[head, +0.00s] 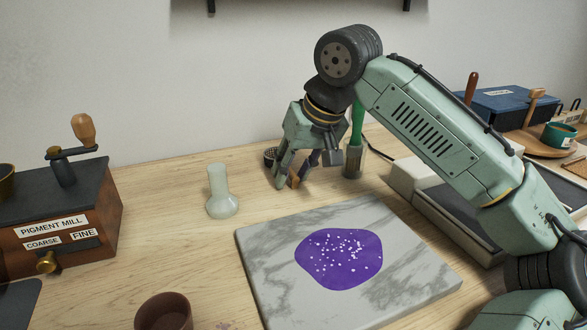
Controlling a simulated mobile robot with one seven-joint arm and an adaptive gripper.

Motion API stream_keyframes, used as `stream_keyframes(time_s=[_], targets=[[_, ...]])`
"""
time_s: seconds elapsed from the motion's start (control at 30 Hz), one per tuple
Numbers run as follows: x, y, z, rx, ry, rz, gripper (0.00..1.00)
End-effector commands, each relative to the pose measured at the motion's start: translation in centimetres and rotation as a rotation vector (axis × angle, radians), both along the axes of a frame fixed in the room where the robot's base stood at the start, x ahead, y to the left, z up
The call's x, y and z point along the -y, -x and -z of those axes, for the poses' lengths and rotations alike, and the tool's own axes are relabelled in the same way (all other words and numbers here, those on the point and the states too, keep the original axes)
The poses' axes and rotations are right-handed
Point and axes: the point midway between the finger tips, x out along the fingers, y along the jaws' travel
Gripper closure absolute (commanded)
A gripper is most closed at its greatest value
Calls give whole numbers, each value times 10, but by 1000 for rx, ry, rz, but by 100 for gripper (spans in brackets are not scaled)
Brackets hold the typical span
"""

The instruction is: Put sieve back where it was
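My gripper (289,182) points down near the back of the table, behind the marble slab. Its fingertips are just above or at the table top. A small dark, mesh-like round thing (270,156), perhaps the sieve, shows behind the left finger and is partly hidden by it. A small brown piece (296,181) shows by the fingertips; I cannot tell if it is held or is part of a finger. The fingers overlap in this view, so their opening is unclear.
A marble slab (262,265) with a purple patch (338,262) lies in front. A pale glass muller (220,196) stands left. A jar (354,163) with a green handle is close right of my gripper. A pigment mill (62,225) and brown cup (165,312) are left.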

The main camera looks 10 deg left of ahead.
Motion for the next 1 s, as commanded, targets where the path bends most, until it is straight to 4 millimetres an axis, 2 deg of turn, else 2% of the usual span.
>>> stream_keyframes(time_s=[0.13, 0.23, 0.5, 0.7, 1.0], targets=[[1, 0, -5, 1, -1, 0, 69], [5, 3, -16, 2, -1, 0, 69], [25, 16, -69, 2, -1, 0, 69], [37, 24, -99, 1, -1, 0, 69], [43, 28, -112, 0, 0, 0, 69]])
